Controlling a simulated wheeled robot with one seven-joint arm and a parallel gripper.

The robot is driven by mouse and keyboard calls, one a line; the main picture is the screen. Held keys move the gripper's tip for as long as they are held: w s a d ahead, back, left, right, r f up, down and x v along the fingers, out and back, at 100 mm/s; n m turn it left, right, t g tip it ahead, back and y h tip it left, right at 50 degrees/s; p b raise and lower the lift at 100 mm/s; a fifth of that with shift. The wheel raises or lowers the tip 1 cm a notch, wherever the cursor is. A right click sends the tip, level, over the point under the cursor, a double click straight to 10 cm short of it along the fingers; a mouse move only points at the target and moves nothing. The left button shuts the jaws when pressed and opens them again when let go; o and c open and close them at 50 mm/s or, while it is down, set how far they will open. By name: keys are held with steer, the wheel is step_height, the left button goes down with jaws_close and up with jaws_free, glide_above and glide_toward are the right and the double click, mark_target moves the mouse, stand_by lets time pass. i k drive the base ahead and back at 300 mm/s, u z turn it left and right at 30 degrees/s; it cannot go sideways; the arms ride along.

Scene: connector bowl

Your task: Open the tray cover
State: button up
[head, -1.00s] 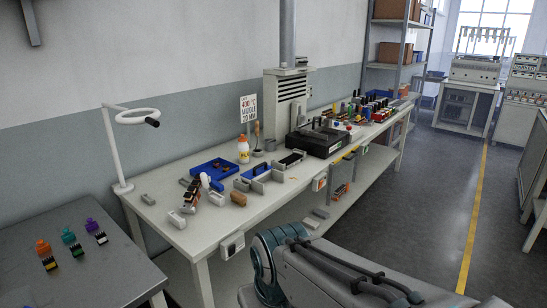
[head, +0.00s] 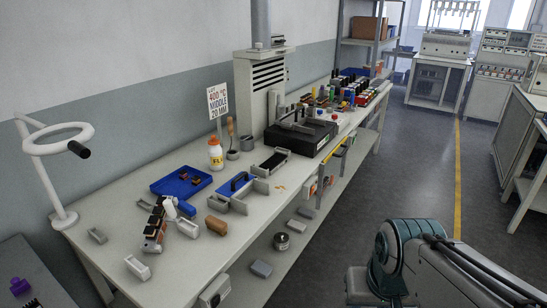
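On the long white workbench (head: 115,205) is an open blue tray (head: 165,187) with small dark and orange parts inside. A black box-like unit (head: 310,141) with a dark top stands farther along the bench. Part of my own arm shows at the bottom right, over the floor and apart from the bench. My gripper is out of view.
A ring lamp (head: 55,138) stands at the bench's near left corner. An orange-capped bottle (head: 216,155), a sign (head: 218,102) and a grey vented unit (head: 262,85) stand along the back. Several coloured items fill the far end. The floor (head: 425,150) on the right is clear.

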mark_target(228, 189)
steer(key=u, duration=0.1)
steer(key=i, duration=0.75)
steer(key=u, duration=0.75)
steer(key=i, duration=0.45)
steer(key=u, duration=0.45)
